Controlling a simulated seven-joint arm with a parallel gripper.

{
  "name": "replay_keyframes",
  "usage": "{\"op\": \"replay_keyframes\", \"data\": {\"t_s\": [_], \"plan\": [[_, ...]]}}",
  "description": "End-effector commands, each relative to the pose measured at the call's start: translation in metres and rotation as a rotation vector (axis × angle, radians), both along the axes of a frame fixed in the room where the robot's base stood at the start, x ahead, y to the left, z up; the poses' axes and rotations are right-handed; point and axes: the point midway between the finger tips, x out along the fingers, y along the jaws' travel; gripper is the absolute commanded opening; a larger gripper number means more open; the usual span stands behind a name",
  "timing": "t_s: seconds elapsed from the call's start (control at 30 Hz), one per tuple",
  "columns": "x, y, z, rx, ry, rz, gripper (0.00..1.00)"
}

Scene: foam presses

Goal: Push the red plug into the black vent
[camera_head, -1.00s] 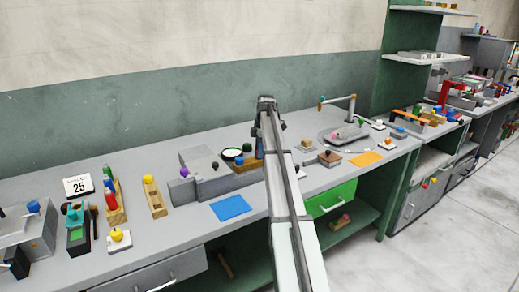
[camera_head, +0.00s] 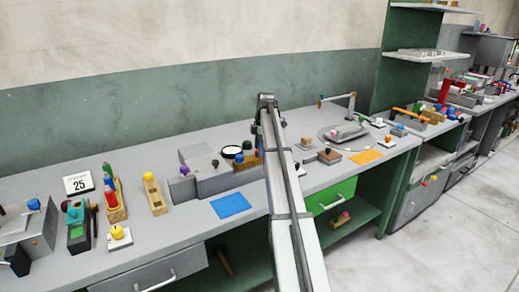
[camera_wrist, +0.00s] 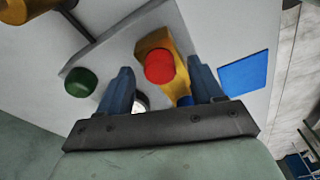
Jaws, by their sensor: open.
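The red plug (camera_wrist: 159,67) shows in the wrist view as a round red top at a yellow-brown wooden block (camera_wrist: 152,42). My gripper (camera_wrist: 160,84) is open, its two blue fingers apart, with the red top in the gap between them in the picture. I cannot tell whether they are level with it.
A green knob (camera_wrist: 80,82) stands beside one finger. A grey press body (camera_head: 212,182) lies left of my arm. A blue mat (camera_head: 231,205) lies in front, with bare bench around it.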

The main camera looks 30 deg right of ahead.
Motion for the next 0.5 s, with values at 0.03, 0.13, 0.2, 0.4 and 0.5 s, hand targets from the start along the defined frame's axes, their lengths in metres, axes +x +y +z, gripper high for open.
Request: {"op": "replay_keyframes", "data": {"t_s": [0.03,0.13,0.2,0.4,0.5], "plan": [[0.001,-0.001,0.006,-0.001,-0.002,0.0,0.66],[0.0,-0.003,0.021,0.0,-0.001,0.0,0.66],[0.0,-0.005,0.034,-0.001,-0.002,0.0,0.66],[-0.001,-0.01,0.074,-0.001,-0.002,0.0,0.66],[-0.002,-0.011,0.092,0.0,-0.001,0.0,0.66]]}}
